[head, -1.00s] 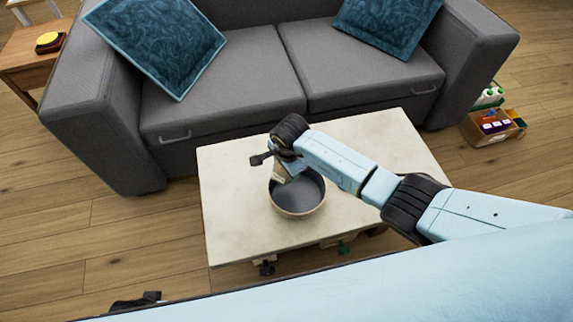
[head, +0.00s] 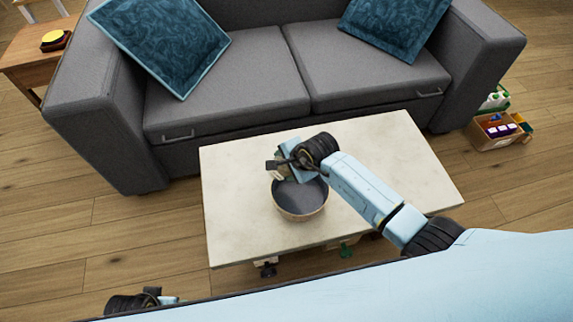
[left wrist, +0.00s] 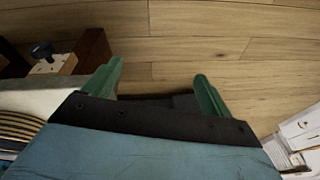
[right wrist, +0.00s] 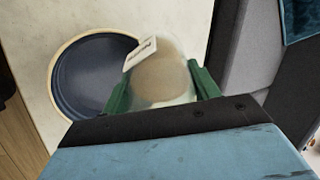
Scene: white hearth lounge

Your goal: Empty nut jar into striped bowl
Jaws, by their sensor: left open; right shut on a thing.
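The striped bowl (head: 300,212) stands on the pale table, with a tan rim and a dark grey inside where I see no nuts. In the right wrist view the bowl (right wrist: 84,75) is left of the nut jar. The nut jar (right wrist: 162,80) is clear with brown contents and a white label, between my right fingers. My right gripper (right wrist: 157,82) is shut on it. In the head view my right gripper (head: 276,170) is over the bowl's far left rim; the jar is mostly hidden there. My left gripper (left wrist: 155,88) is open and empty, above the floor.
The pale table (head: 390,160) is clear right of the bowl. A grey sofa (head: 240,85) with blue cushions stands behind it. A wooden side table (head: 30,65) is at far left. A box of small items (head: 500,130) is on the floor at right.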

